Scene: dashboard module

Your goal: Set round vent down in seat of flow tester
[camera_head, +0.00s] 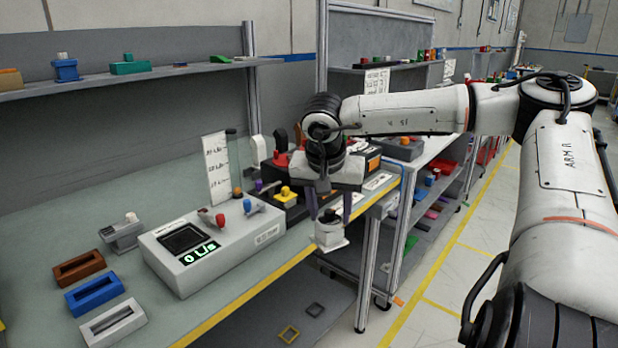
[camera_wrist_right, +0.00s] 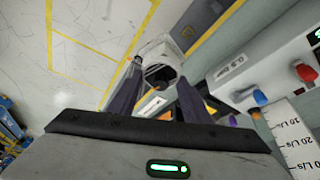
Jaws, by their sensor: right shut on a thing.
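My right gripper (camera_head: 328,202) is shut on the round vent (camera_head: 330,236), a white piece with a dark round part and a squarish base. It hangs just off the table's front edge, right of the flow tester. In the right wrist view the vent (camera_wrist_right: 158,48) sits between the dark fingers (camera_wrist_right: 155,92). The flow tester (camera_head: 180,271) is a pale box on the table, with a dark screen, a green "0 L/s" readout and coloured knobs. Its side shows in the right wrist view (camera_wrist_right: 238,73). My left gripper is out of view.
Brown (camera_head: 78,267), blue (camera_head: 94,295) and white (camera_head: 113,322) slotted blocks lie left of the tester. A scale card (camera_head: 216,169) and clear tube stand behind it. Dark boxes with coloured parts (camera_head: 285,200) crowd the table behind my gripper. Yellow edging marks the table front.

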